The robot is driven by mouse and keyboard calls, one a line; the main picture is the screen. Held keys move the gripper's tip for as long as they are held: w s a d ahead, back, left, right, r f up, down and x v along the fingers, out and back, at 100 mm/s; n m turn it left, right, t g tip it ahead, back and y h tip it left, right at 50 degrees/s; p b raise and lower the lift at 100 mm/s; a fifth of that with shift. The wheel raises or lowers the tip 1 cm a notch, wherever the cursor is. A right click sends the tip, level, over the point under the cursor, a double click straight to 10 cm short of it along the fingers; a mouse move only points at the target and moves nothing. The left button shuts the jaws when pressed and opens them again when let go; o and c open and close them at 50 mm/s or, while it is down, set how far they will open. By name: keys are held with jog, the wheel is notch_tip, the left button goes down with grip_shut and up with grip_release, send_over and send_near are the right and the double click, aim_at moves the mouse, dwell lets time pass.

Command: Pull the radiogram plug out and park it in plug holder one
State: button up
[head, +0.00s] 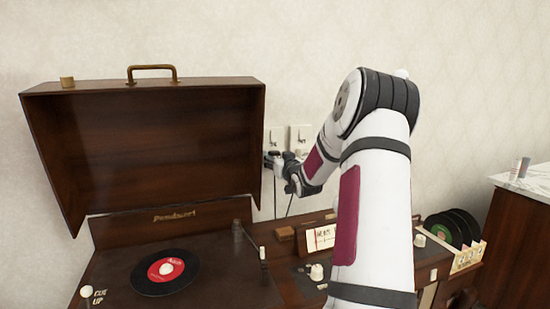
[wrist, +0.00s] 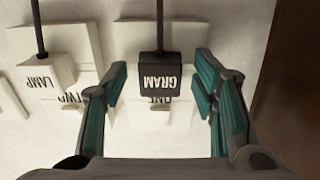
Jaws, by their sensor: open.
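The black plug lettered GRAM (wrist: 160,74), its cord running to the top edge, is upside down in the wrist view, at a white wall plate (wrist: 120,42). My gripper (wrist: 159,82) is open, its teal-lined fingers on either side of the plug with gaps showing. In the head view my gripper (head: 275,160) is at the wall by the plates (head: 300,134), just right of the radiogram lid (head: 160,140); the plug is not clear there.
A white plug lettered LAMP (wrist: 45,72) with a dark cord is left of the GRAM plug in the wrist view. The raised lid stands close to my gripper. A card (head: 320,237) and a record rack (head: 467,258) are lower right.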

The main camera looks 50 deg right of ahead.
grip_shut()
jog(key=shift+s+a, duration=0.1)
jog(key=shift+s, duration=0.05)
jog(key=shift+v, duration=2.8)
